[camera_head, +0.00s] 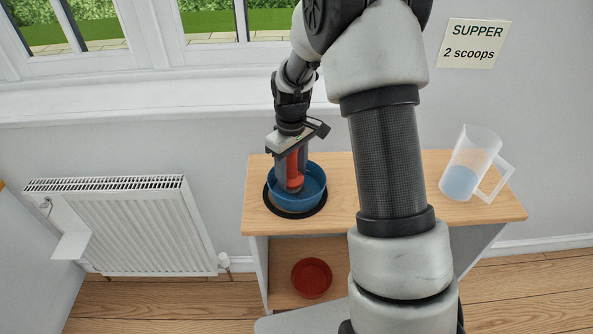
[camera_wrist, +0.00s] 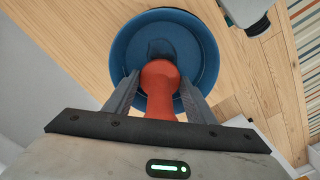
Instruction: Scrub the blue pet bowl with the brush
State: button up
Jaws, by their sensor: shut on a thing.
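The blue pet bowl (camera_head: 313,186) stands upright on a round black mat (camera_head: 297,214) on the wooden unit's top. It also shows in the wrist view (camera_wrist: 203,50). My gripper (camera_head: 293,172) points down over the bowl and is shut on the brush, whose orange-red handle (camera_head: 293,164) stands between the fingers. In the wrist view the handle (camera_wrist: 159,82) runs down between both fingers, and a dark brush head (camera_wrist: 161,48) shows inside the bowl. The brush's lower end is within the bowl; I cannot tell for sure whether it touches the bottom.
A clear jug (camera_head: 471,165) with blue liquid stands at the right of the unit's top (camera_head: 345,205). A red bowl (camera_head: 311,278) sits on the lower shelf. A radiator (camera_head: 125,225) is at left. A "SUPPER 2 scoops" note (camera_head: 470,44) hangs on the wall.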

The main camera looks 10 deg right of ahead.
aim_at(290, 186)
jog(key=shift+s+a, duration=0.4)
jog(key=shift+a, duration=0.25)
jog(key=shift+s, duration=0.95)
jog(key=shift+s+d+f, duration=0.1)
jog(key=shift+s+d, duration=0.65)
jog(key=shift+d, duration=0.2)
jog(key=shift+w+d, duration=0.3)
jog(key=shift+d, duration=0.2)
jog(key=shift+w+d, duration=0.25)
jog(key=shift+d, duration=0.25)
jog(key=shift+w+r, duration=0.2)
jog(key=shift+w, duration=0.85)
jog(key=shift+w+a+p, duration=0.3)
jog(key=shift+w+a, duration=0.4)
jog(key=shift+a, duration=0.3)
jog(key=shift+s+a+f, duration=0.1)
jog(key=shift+s+a, duration=0.2)
jog(key=shift+a, duration=0.2)
jog(key=shift+s+a, duration=0.25)
jog(key=shift+a, duration=0.2)
jog(key=shift+s, duration=1.1)
jog(key=shift+s+d+f, duration=0.1)
jog(key=shift+s+d, duration=0.55)
jog(key=shift+d, duration=0.25)
